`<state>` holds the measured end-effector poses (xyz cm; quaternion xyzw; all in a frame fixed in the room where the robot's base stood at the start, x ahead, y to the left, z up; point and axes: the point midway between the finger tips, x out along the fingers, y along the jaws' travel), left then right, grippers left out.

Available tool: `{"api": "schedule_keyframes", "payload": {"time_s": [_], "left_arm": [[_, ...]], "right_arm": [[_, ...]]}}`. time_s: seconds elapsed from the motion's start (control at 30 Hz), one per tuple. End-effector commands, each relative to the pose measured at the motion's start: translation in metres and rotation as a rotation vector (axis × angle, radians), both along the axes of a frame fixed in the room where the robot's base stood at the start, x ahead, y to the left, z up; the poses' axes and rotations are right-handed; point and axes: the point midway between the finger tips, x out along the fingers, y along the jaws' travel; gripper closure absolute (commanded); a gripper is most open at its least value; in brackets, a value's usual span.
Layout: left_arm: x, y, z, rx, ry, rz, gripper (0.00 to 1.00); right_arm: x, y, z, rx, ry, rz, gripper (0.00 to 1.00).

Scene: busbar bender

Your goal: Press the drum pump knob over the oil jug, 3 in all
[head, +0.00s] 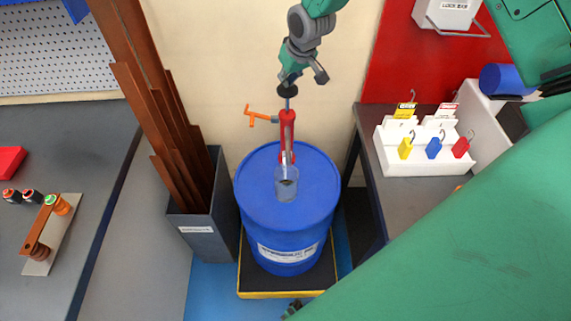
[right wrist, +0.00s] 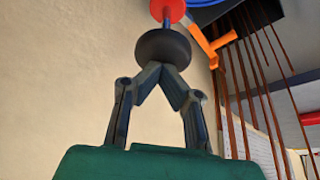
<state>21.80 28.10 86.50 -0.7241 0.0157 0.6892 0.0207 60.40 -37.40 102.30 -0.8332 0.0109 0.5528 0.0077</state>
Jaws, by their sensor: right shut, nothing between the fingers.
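The blue drum (head: 260,212) stands upright with a red hand pump (head: 287,135) on top. The pump's black round knob (head: 287,91) sits on a thin rod above the red body. A clear grey oil jug (head: 287,188) shows in front of the pump, over the drum top. My right gripper (head: 289,82) is shut and empty, just above the knob. In the right wrist view its fingertips (right wrist: 163,68) meet at the face of the knob (right wrist: 163,48); they look touching or nearly so. My left gripper is not clearly seen.
An orange lever (head: 260,117) sticks out left of the pump. A grey bin (head: 205,225) with tall brown bars stands left of the drum. At right, a table holds a white rack (head: 425,165) with padlocks. The drum rests on a yellow-edged black platform (head: 288,282).

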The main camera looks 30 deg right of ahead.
Motion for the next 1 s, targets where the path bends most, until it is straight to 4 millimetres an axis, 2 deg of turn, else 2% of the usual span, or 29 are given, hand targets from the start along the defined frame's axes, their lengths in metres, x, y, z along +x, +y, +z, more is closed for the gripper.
{"api": "schedule_keyframes", "payload": {"time_s": [1.0], "left_arm": [[0.0, 0.0, -0.02, 0.0, 0.0, 0.0, 0.17]], "right_arm": [[-0.001, 0.0, -0.038, 0.0, 0.003, 0.0, 1.0]]}}
